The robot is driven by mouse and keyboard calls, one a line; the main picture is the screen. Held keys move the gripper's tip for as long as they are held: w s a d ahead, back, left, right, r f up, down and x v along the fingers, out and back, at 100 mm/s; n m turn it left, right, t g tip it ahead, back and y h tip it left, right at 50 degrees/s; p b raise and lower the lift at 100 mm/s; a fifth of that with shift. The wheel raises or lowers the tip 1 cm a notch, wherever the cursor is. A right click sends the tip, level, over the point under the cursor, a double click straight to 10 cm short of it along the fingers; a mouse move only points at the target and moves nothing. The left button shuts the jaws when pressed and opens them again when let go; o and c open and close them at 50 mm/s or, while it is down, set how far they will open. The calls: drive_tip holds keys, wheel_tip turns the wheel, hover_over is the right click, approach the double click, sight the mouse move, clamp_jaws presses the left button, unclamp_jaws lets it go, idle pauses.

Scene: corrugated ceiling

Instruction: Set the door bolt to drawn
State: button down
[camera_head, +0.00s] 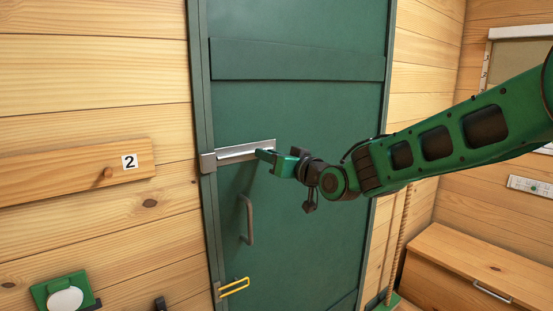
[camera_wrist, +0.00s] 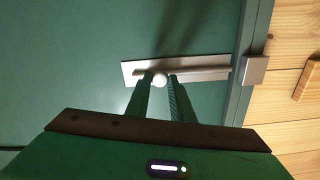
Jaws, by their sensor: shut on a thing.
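The door bolt (camera_head: 236,153) is a silver bar on a plate, fixed across the green door (camera_head: 300,120) near its left edge. It also shows in the wrist view (camera_wrist: 205,72), where the picture is turned over. A silver keeper (camera_head: 208,162) sits on the frame beside it, and shows at right in the wrist view (camera_wrist: 254,69). My gripper (camera_head: 264,154) is at the right part of the bolt. In the wrist view my gripper (camera_wrist: 160,80) is shut on the bolt's round pale knob (camera_wrist: 160,81).
A grey pull handle (camera_head: 247,219) and a yellow looped fitting (camera_head: 234,287) sit lower on the door's left side. A wooden board (camera_head: 60,187) with a peg and a "2" label is on the left wall. A wooden chest (camera_head: 470,270) and a rope (camera_head: 401,240) are at right.

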drive_tip(key=shift+w+d, duration=0.25)
drive_tip(key=shift+d, duration=0.1)
drive_tip(key=c, duration=1.5)
unclamp_jaws()
drive_tip(key=shift+d, duration=0.1)
drive_tip(key=shift+c, duration=0.2)
drive_tip(key=v, duration=1)
drive_tip(key=shift+s+d, duration=0.2)
drive_tip(key=shift+s, duration=0.1)
drive_tip(key=shift+f, duration=0.1)
